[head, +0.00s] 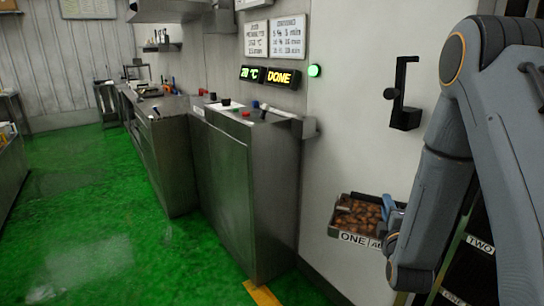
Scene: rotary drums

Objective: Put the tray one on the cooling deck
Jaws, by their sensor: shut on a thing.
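The tray labelled ONE (353,239) is a metal tray full of small brown pieces, at the lower right of the head view. My gripper (388,212) is at the tray's right side, shut on it, and the tray looks about level. The arm hides part of the tray's right end and much of the gripper. I cannot pick out the cooling deck with certainty in this view.
A steel cabinet (240,190) stands left of the tray, with a counter (165,150) beyond it. A display reads DONE (283,78) beside a lit green lamp (314,71). A black bracket (404,95) is on the wall. Green floor (90,220) is clear at left.

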